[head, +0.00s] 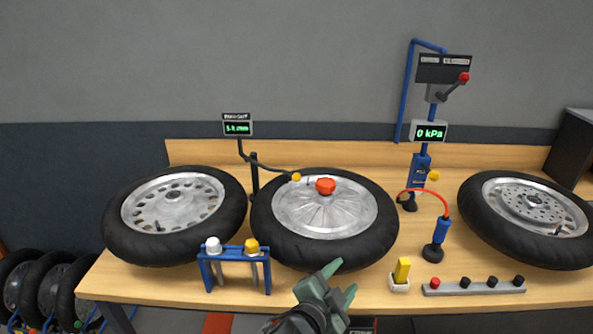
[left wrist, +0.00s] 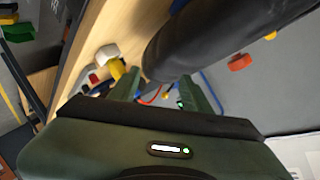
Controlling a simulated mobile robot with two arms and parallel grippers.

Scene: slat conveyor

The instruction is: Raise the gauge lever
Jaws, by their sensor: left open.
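A lever with a red knob (head: 464,77) juts up to the right from a dark box on the blue post at the back right. Below it a display (head: 429,131) reads 0 kPa. Another display (head: 237,126) stands behind the middle wheel, with a thin dark arm ending in a yellow knob (head: 296,177) near that wheel's tyre. My left gripper (head: 341,279) is open and empty in front of the middle wheel (head: 294,212), low and well away from the red-knobbed lever. In the left wrist view its fingers (left wrist: 160,92) are apart.
A blue rack (head: 233,253) with white- and yellow-topped tools stands front left. A yellow block (head: 402,270), a grey strip with knobs (head: 474,287) and a blue stand with a red hose (head: 442,232) are at the right.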

